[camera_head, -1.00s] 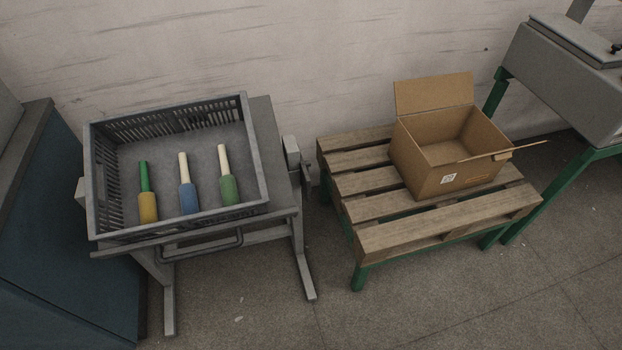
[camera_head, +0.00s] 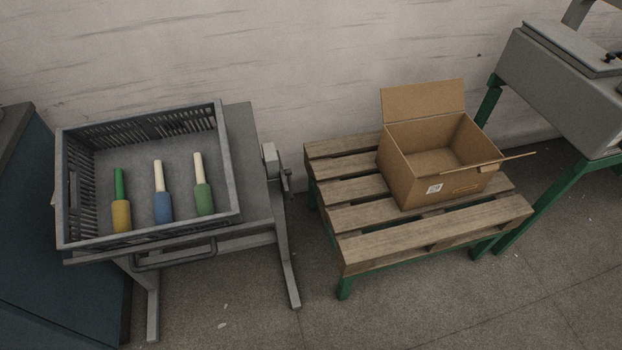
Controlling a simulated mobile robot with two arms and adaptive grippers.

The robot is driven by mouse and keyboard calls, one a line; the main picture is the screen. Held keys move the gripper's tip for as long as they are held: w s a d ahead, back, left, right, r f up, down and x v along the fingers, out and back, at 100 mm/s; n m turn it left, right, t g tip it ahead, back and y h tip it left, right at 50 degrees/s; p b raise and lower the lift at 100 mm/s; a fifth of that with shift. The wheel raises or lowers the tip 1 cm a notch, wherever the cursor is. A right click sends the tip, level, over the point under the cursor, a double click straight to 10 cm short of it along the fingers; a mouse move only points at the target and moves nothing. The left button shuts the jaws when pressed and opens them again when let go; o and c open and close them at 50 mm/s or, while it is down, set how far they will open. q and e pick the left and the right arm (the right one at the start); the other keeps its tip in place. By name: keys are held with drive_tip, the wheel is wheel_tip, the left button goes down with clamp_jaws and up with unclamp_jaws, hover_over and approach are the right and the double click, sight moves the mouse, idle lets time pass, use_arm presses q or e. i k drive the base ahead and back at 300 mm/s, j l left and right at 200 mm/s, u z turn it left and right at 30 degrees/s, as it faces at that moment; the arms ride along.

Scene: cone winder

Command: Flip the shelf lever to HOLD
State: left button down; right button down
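I see no lever that I can make out as the shelf lever, and no HOLD marking. A small grey bracket-like part (camera_head: 271,160) sits at the right side of the grey stand (camera_head: 245,150); I cannot tell what it is. A small black knob (camera_head: 611,57) shows on the grey machine housing (camera_head: 565,85) at the far right, cut by the frame edge. Neither of my grippers is in view.
A grey crate (camera_head: 63,190) on the stand holds three bobbins with yellow, blue and green lower parts. An open cardboard box (camera_head: 425,187) stands on a wooden pallet (camera_head: 440,245) with green legs. A blue cabinet (camera_head: 60,250) is at left. Floor between stand and pallet is clear.

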sight(288, 172)
drive_tip(key=i+l, duration=0.15)
drive_tip(key=l, duration=0.25)
drive_tip(key=i+l, duration=0.1)
drive_tip(key=l, duration=0.35)
drive_tip(key=i+l, duration=0.15)
drive_tip(key=l, duration=0.25)
drive_tip(key=i+l, duration=0.15)
drive_tip(key=l, duration=0.3)
